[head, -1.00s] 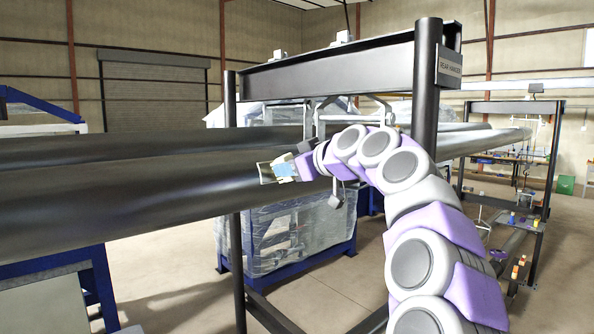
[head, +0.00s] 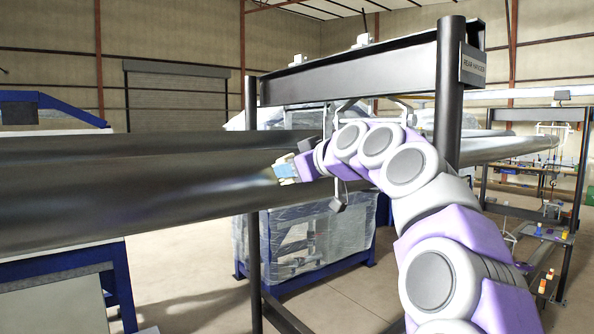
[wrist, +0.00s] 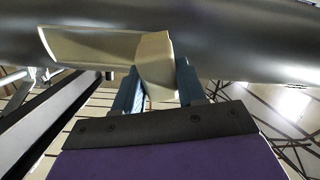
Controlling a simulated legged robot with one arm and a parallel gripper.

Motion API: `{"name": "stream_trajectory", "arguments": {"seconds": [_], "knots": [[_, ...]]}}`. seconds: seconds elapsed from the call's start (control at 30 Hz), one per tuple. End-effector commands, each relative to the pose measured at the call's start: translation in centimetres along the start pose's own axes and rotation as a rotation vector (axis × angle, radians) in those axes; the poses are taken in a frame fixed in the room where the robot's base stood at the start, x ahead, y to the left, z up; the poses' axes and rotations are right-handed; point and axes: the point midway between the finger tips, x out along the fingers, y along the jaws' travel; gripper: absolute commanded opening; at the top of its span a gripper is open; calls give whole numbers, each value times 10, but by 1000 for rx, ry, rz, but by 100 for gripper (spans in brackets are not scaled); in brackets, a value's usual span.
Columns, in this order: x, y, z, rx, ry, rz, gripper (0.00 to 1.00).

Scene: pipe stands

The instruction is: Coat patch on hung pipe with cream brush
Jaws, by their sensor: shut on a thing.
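The near hung pipe (head: 130,195) is dark, glossy and thick, and runs across the left of the head view. In the wrist view the pipe (wrist: 235,45) crosses the top. A cream-edged patch (wrist: 90,45) shows on its surface there, to the left of the brush. My gripper (head: 284,168) is at the near pipe's side. In the wrist view its two blue fingers (wrist: 158,88) are shut on a cream brush (wrist: 154,60). The brush head overlaps the pipe and the patch's right end; whether it touches them I cannot tell. The patch is not clear in the head view.
A dark hanger frame (head: 345,72) with upright posts stands around the pipes, close to my arm. A second pipe (head: 120,148) lies behind the near one. A wrapped crate (head: 305,245) stands beneath. A rack (head: 570,200) stands at far right.

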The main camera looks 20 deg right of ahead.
Motion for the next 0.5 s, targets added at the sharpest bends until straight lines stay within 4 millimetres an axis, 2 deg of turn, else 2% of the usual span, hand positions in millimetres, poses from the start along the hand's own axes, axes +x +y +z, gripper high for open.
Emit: {"name": "stream_trajectory", "arguments": {"seconds": [0.17,0.5], "knots": [[-1,6,0,1,2,2,5],[0,31,9,2,0,0,5]]}}
